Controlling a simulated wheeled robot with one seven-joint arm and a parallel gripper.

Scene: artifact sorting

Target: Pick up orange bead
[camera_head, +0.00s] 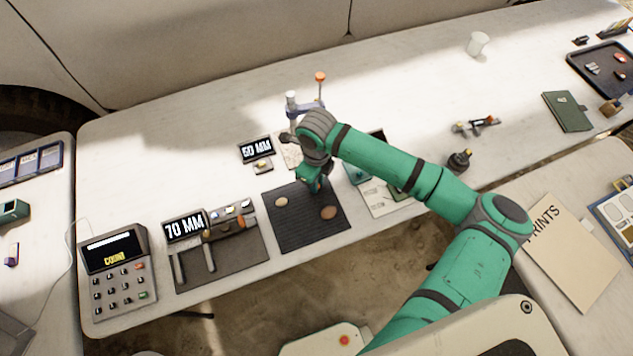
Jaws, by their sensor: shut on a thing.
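My gripper (315,184) points down over the dark ribbed mat (290,238), near its back edge. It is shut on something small. A tiny orange-yellow spot shows at the fingertips and looks like the orange bead, but the fingers hide most of it. Two tan, rounded pieces lie on the mat: a smaller one (282,202) to the left of the gripper and a larger, browner one (329,212) in front of it. Whether the fingertips touch the mat is not clear.
A stand with an orange ball on top (320,77) rises behind my gripper. A 60 MM display (257,149) and a 70 MM display (185,226) stand to the left, with a keypad device (118,272) farther left. A dark small instrument (459,161) stands right of my arm.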

